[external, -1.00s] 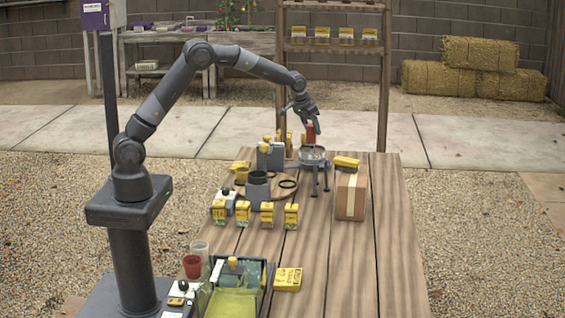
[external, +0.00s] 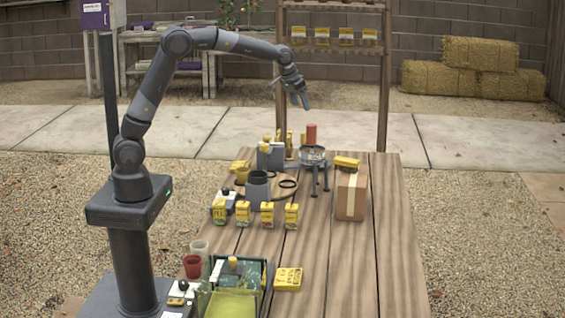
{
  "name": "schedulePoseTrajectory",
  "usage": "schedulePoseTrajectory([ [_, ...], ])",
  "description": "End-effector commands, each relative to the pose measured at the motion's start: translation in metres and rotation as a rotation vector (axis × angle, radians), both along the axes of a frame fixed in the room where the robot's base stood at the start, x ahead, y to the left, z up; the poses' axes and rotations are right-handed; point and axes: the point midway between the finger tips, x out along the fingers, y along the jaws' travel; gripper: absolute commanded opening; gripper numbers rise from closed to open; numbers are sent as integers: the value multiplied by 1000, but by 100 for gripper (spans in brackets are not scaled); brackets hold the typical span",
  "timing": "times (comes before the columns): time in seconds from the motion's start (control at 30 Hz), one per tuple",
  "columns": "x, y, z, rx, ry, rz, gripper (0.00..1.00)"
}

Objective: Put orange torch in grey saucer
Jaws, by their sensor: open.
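An orange-red cylinder, which looks like the orange torch (external: 311,134), stands upright at the far end of the wooden table. Its lower end meets a round grey dish on legs, which looks like the grey saucer (external: 312,161). It appears to stand in the dish, but its base is hidden by the rim, so I cannot fully tell. My gripper (external: 300,101) is open and empty, pointing down, above and slightly left of the torch with a clear gap.
A cardboard box (external: 350,198) with a yellow packet (external: 346,162) on top stands right of the dish. A grey block (external: 270,156) and small bottles stand left of it. Several yellow packets line the table's middle. The table's right side (external: 395,230) is clear.

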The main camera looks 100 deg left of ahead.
Motion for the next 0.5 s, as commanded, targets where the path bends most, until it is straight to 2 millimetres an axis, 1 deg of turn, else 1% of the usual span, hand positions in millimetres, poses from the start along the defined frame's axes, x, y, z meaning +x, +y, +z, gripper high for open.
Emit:
schedulePoseTrajectory([
  [0.03,-8,-16,13,-1,-10,-22,59],
  [0.17,-37,-64,37,-8,-23,-94,59],
  [0.2,-47,-79,44,-9,-26,-118,59],
  [0.27,-63,-100,53,-11,-32,-152,59],
  [0.3,-74,-114,57,-12,-36,-176,59],
  [0.37,-91,-134,64,-12,-41,-211,59],
  [0.4,-103,-147,67,-13,-43,-235,59],
  [0.47,-122,-166,71,-12,-48,-270,59],
  [0.5,-135,-178,73,-11,-51,-296,59],
])
